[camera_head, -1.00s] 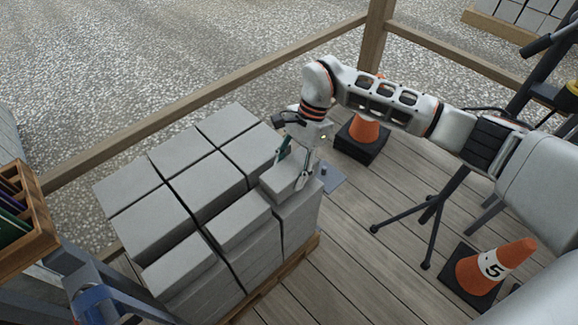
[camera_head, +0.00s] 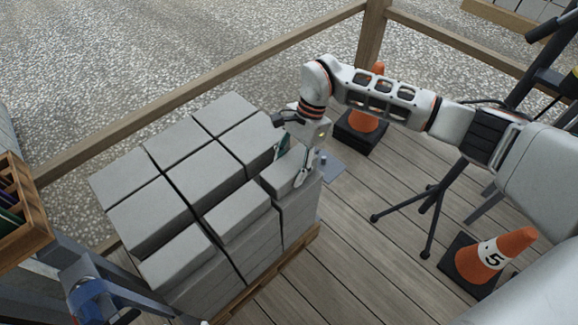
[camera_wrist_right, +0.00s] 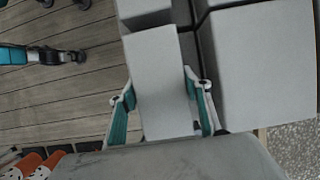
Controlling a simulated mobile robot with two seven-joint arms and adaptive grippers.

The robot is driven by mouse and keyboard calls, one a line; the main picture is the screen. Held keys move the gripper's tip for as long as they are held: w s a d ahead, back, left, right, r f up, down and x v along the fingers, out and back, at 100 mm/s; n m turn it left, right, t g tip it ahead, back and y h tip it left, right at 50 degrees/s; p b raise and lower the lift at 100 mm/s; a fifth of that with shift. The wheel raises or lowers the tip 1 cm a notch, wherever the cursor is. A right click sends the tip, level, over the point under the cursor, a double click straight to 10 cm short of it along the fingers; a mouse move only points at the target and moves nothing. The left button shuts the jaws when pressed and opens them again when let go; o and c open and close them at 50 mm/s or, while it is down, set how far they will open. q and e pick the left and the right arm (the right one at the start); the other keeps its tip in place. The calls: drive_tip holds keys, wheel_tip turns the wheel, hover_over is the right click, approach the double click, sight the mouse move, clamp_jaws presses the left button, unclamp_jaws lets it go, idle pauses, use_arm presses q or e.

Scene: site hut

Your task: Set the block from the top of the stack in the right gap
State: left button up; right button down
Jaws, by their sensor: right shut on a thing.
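My right gripper (camera_head: 293,166) is shut on a light grey block (camera_head: 278,181) at the right end of the stack's front row. In the right wrist view the block (camera_wrist_right: 160,85) lies between the teal-padded fingers (camera_wrist_right: 163,108). It sits beside a larger block (camera_wrist_right: 265,65), with a dark narrow slit between them. The block is at the right gap, its top roughly level with the neighbouring half-width block (camera_head: 237,211). I cannot tell whether it rests on the layer below. The stack's other top blocks (camera_head: 180,141) lie in close rows. My left gripper is not in view.
The stack stands on a wooden pallet (camera_head: 268,284) on a plank deck. A traffic cone (camera_head: 362,121) stands behind the arm, another cone (camera_head: 492,255) at lower right, and a tripod (camera_head: 432,212) between. A wooden railing (camera_head: 215,84) runs behind. A wooden crate (camera_head: 30,225) is at left.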

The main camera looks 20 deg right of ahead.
drive_tip(key=c, duration=0.9)
unclamp_jaws()
drive_tip(key=shift+r, duration=0.25)
drive_tip(key=shift+f, duration=0.1)
drive_tip(key=shift+f, duration=0.15)
drive_tip(key=v, duration=1.2)
drive_tip(key=shift+a, duration=0.1)
